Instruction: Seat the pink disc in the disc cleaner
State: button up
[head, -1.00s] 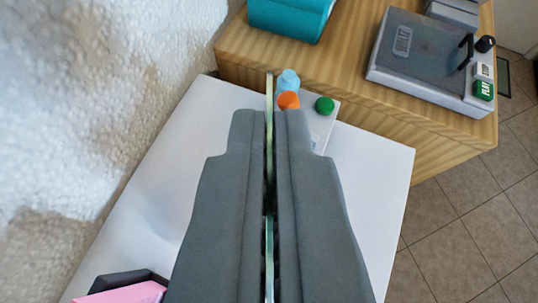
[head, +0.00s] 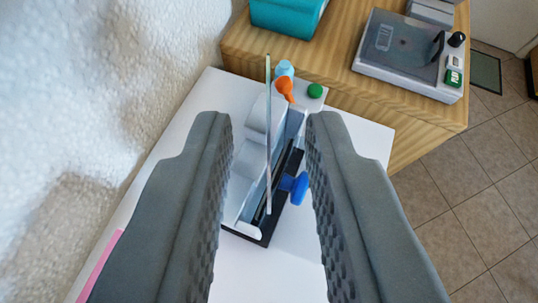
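The disc (head: 268,140) shows edge-on as a thin pale strip, so its pink face is hidden. It stands upright in the disc cleaner (head: 243,215), a white and black device with a blue knob (head: 298,188) on its right side. The disc's near end is over the dark slot; I cannot tell how deep it sits. My gripper (head: 268,125) is open, with one finger on each side of the disc and clear gaps to both.
The cleaner stands on a white table (head: 180,145) beside a rough wall. Orange (head: 284,88), light blue and green (head: 315,90) parts lie at its far end. A wooden cabinet (head: 345,100) behind carries a teal box (head: 288,15) and a grey-lidded player (head: 405,55). A pink edge (head: 97,265) shows bottom left.

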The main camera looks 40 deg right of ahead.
jog(key=v, duration=0.6)
jog(key=s+a+r+n+t+y, duration=0.1)
jog(key=s+a+n+t+y, duration=0.1)
jog(key=s+a, duration=0.65)
jog(key=s+a+r+n+t+y, duration=0.1)
jog(key=s+a+n+t, duration=0.1)
jog(key=s+a, duration=0.65)
jog(key=s+a+f+n+t+y, duration=0.1)
jog(key=s+a+f+y, duration=0.1)
jog(key=s+a, duration=0.5)
jog(key=s+a+f+n+t+y, duration=0.2)
jog(key=s+a+f, duration=0.1)
jog(key=s+a, duration=0.4)
jog(key=s, duration=0.3)
jog(key=shift+f+t, duration=0.2)
jog(key=shift+t, duration=0.1)
jog(key=shift+o, duration=0.6)
jog(key=shift+a, duration=0.1)
